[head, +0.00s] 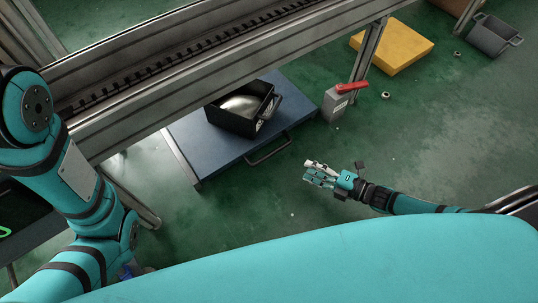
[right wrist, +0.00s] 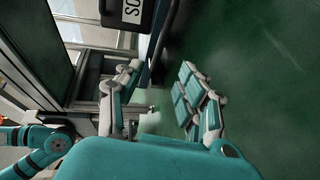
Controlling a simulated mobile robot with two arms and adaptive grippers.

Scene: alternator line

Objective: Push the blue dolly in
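The blue dolly (head: 190,138) is a flat blue platform on the floor, partly under the conveyor frame. A dark handle (head: 268,152) sticks out from its near right edge. A black bin (head: 232,122) with a pale rounded thing inside stands on it; the bin's labelled side (right wrist: 128,14) shows at the top of the right wrist view. My right gripper (head: 309,172) is to the right of the handle, apart from it. Its fingers (right wrist: 160,75) are spread with nothing between them. My left arm comes in at the left; its gripper is out of view.
The metal conveyor (head: 190,72) runs above the dolly's far part. A grey box with a red lever (head: 338,103) stands beside a conveyor leg, right of the dolly. A yellow block (head: 392,48) and a grey bin (head: 493,36) lie farther right. Green floor around my right gripper is clear.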

